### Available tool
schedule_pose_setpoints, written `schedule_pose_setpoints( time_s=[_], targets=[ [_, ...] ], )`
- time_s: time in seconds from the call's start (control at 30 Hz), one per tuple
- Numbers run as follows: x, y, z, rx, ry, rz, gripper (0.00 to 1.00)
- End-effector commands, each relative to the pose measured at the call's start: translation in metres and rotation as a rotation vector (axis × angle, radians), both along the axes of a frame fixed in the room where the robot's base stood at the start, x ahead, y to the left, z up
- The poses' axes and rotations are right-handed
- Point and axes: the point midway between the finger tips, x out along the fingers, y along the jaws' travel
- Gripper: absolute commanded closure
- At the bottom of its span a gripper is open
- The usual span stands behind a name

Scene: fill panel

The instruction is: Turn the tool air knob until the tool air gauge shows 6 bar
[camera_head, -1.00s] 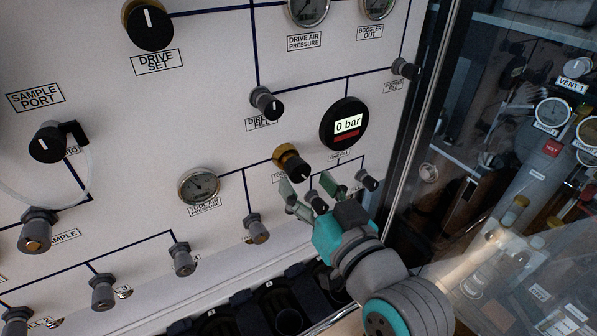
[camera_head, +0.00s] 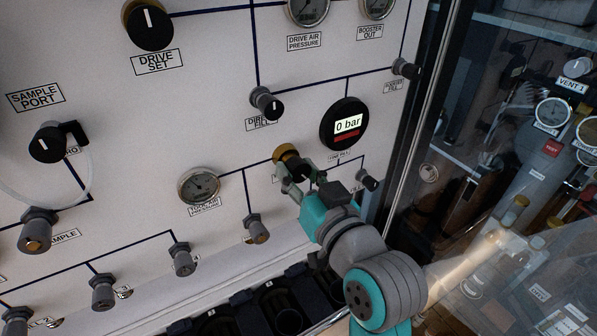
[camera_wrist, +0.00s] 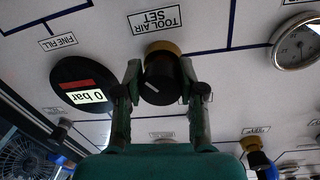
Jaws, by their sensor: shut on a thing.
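The tool air knob (camera_wrist: 162,80) is black with a brass-coloured collar and a white mark, beside the label TOOL AIR SET (camera_wrist: 155,20) in the wrist view. My gripper (camera_wrist: 160,88) has one finger on each side of the knob and is shut on it. In the head view my gripper (camera_head: 303,178) partly covers the knob (camera_head: 291,160). The tool air pressure gauge (camera_head: 199,186) is a round dial left of the knob. It also shows in the wrist view (camera_wrist: 297,42), cut by the edge. Its needle is too small to read.
A black digital display (camera_head: 346,124) reading 0 bar is above right of the knob. The direct fill knob (camera_head: 267,103) is above, and small valves (camera_head: 256,229) and (camera_head: 368,181) sit below and right. A frame post (camera_head: 412,130) and clear panel are at right.

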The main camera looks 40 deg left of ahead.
Motion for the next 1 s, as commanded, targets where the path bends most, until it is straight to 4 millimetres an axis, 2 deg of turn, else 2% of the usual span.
schedule_pose_setpoints(
  time_s=[0.17, 0.6, 1.0],
  targets=[
    [0.0006, -0.0003, -0.0003, -0.022, -0.051, -0.001, 0.96],
    [0.0022, -0.0011, 0.0004, -0.158, -0.384, -0.001, 0.96],
    [0.0023, -0.0011, 0.0005, -0.171, -0.416, -0.001, 0.96]
  ],
)
